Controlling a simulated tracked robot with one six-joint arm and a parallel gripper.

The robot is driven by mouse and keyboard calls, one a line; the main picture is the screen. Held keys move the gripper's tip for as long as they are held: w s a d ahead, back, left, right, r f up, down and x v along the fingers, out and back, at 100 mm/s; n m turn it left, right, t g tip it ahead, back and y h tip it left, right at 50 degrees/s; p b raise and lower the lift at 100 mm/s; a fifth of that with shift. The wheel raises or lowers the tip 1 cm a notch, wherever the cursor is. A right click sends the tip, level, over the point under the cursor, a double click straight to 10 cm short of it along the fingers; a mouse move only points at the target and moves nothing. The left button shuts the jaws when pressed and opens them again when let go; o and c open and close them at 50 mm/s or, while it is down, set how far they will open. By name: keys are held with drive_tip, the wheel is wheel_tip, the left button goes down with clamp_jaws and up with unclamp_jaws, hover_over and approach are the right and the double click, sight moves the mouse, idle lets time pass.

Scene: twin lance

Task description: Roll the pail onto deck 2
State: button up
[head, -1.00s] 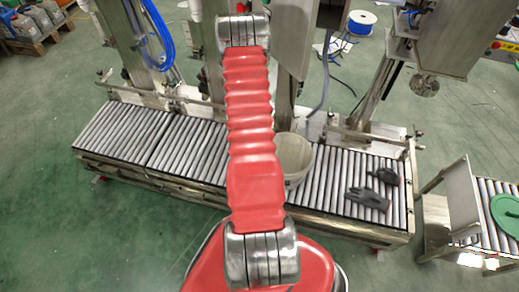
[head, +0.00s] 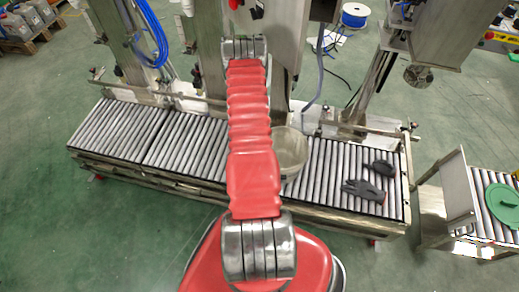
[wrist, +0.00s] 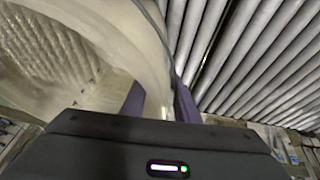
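The pale, translucent pail (head: 290,152) stands on the roller conveyor in the head view, partly hidden behind my red arm. In the wrist view the pail (wrist: 105,45) fills the upper left, with its ribbed inside and thick rim close to the camera. My gripper (wrist: 157,98) has its two purple fingers on either side of the pail's wall, one inside and one outside. A small gap separates the fingers; I cannot tell whether both press on the wall. In the head view my gripper is hidden. No deck number is readable on the roller decks (head: 115,130).
Dark gloves (head: 365,190) lie on the right rollers (head: 325,175). A side roller stand (head: 500,225) with a metal plate and a green lid (head: 504,203) is at far right. Steel posts and machinery rise behind the line. The left rollers and the green floor in front are clear.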

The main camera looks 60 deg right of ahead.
drive_tip(key=shift+c, duration=0.3)
clamp_jaws()
idle(0.3)
